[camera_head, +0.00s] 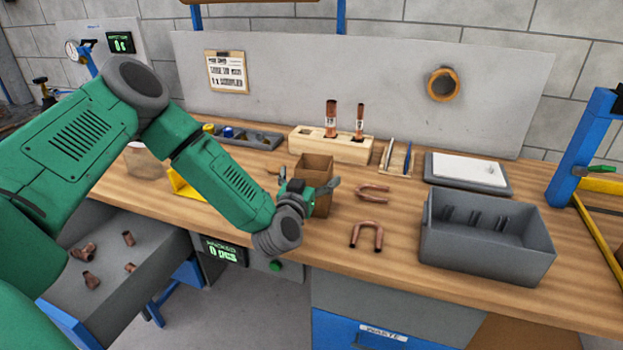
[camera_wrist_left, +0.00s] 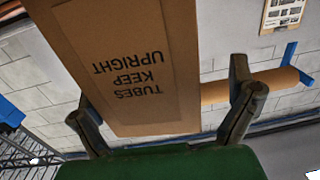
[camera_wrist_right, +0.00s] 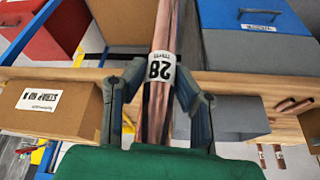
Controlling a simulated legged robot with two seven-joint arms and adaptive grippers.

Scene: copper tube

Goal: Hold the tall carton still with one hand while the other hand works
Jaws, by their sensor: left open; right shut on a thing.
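The tall carton (camera_head: 318,163) is an open-topped brown cardboard box standing on the workbench near its front edge. My left gripper (camera_head: 308,181) is open at the carton, with its fingers spread to either side. In the left wrist view the carton (camera_wrist_left: 135,65) reads "TUBES KEEP UPRIGHT", upside down in the picture. A gap shows between it and the right-hand finger; contact at the left-hand finger is unclear. In the right wrist view my right gripper (camera_wrist_right: 158,88) is shut on a bundle of copper tubes (camera_wrist_right: 166,35) with a white "28" label. The right arm is outside the head view.
U-shaped copper bends (camera_head: 367,236) lie right of the carton. A grey bin (camera_head: 485,262) stands further right. A wooden block (camera_head: 345,149) holding copper pieces is behind. A grey tray (camera_head: 130,290) with several fittings is at lower left. A box (camera_wrist_right: 45,105) shows in the right wrist view.

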